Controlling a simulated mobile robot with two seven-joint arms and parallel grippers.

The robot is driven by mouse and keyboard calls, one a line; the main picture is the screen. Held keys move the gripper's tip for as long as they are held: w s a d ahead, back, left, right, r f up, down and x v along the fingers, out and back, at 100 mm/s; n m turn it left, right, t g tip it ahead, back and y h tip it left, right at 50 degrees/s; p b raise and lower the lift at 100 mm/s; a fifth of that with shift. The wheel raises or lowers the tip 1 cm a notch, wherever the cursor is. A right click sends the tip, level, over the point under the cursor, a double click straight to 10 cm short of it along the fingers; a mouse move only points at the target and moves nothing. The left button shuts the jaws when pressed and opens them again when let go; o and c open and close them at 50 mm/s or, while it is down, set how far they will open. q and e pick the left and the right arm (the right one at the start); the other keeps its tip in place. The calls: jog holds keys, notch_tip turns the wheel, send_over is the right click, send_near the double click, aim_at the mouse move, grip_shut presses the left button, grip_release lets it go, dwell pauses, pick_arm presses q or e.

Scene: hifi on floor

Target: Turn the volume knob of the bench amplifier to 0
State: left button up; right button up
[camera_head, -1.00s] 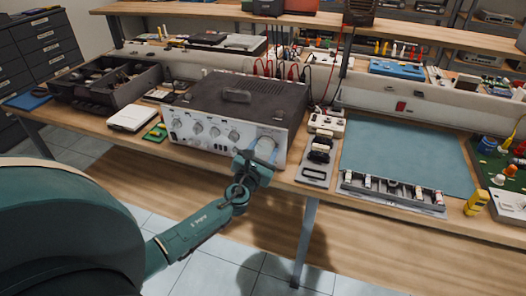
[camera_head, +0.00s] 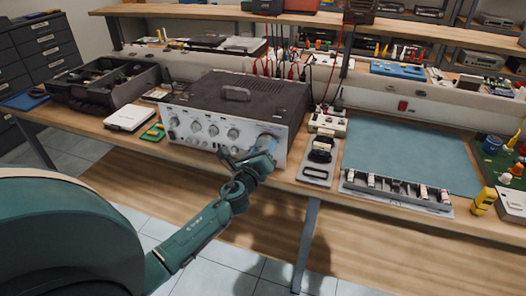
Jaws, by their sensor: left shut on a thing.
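The bench amplifier (camera_head: 246,96) stands on the wooden bench, with a dark top and a silver front panel with several knobs. The large volume knob (camera_head: 266,141) is at the right end of the panel. My left gripper (camera_head: 262,149) is at this knob, its fingers shut on it. The gripper and wrist cover part of the knob, so its pointer and the scale around it cannot be read. My right gripper is out of view.
Black and red cables (camera_head: 284,68) rise behind the amplifier. A grey tray (camera_head: 317,173) with small parts lies to its right, beside a blue-green mat (camera_head: 410,150). A white box (camera_head: 129,117) and a green board (camera_head: 153,132) lie to its left. The bench's front edge runs below my wrist.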

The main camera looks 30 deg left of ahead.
pick_arm(q)
jog(key=n, duration=0.3)
jog(key=shift+b, duration=0.3)
jog(key=shift+n, duration=0.7)
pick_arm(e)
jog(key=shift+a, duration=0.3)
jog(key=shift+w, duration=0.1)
pick_arm(q)
jog(key=o, duration=1)
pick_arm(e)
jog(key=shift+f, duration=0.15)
pick_arm(q)
jog(key=b+v, duration=0.1)
jog(key=v, duration=1.2)
jog(key=shift+s+d+r, duration=0.1)
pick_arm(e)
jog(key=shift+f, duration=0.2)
